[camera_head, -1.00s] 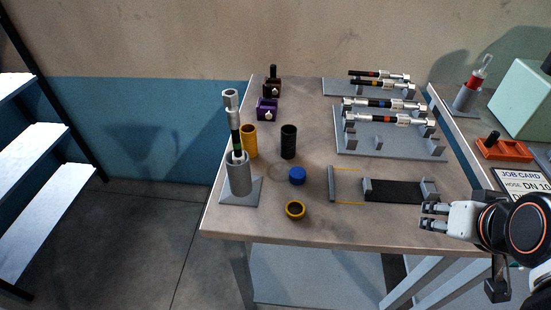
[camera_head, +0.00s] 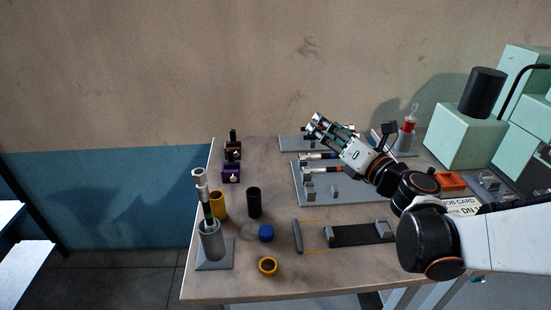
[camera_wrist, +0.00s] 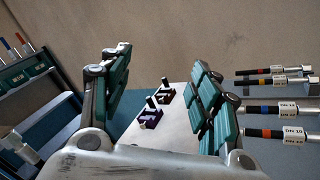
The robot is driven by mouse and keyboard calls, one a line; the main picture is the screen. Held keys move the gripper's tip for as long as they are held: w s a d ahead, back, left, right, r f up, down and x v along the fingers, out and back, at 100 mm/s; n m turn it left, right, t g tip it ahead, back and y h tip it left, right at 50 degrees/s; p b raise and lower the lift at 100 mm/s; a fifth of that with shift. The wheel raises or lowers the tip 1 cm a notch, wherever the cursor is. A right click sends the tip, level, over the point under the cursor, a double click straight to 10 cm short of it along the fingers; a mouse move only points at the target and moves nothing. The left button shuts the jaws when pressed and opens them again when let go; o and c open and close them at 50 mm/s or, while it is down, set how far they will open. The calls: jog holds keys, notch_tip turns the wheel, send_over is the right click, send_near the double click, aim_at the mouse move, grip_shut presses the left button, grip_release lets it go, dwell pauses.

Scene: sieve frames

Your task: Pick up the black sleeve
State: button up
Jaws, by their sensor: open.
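The black sleeve (camera_head: 254,202) stands upright on the table, between the yellow sleeve (camera_head: 218,205) and the grey racks, behind a blue cap (camera_head: 266,233). It is an open-topped black cylinder. My gripper (camera_head: 318,130) is raised above the back right part of the table, to the right of the sleeve and farther back. Its fingers are spread and empty. In the wrist view the open fingers (camera_wrist: 160,95) frame the far table edge. I cannot make out the black sleeve in that view.
A grey holder (camera_head: 211,243) with an upright rod stands at the table's front left. Purple (camera_head: 231,173) and brown (camera_head: 233,150) blocks stand at the back left. Racks (camera_head: 345,188) of hose pieces lie under my arm. A black strip fixture (camera_head: 350,235) is at front right.

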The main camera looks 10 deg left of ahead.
jog(key=s+a+f+n+g+y, duration=0.25)
jog(key=a+f+n+g, duration=0.25)
jog(key=f+n, duration=0.25)
jog(key=n+g+h+p, duration=0.1)
jog(key=n+g+p, duration=0.1)
jog(key=n+g, duration=0.3)
send_near(248, 192)
jog(key=shift+b+x, duration=2.25)
jog(key=shift+x, duration=1.25)
jog(key=shift+a+f, duration=0.1)
jog(key=shift+a, duration=0.4)
jog(key=shift+c, duration=0.2)
jog(key=c, duration=1)
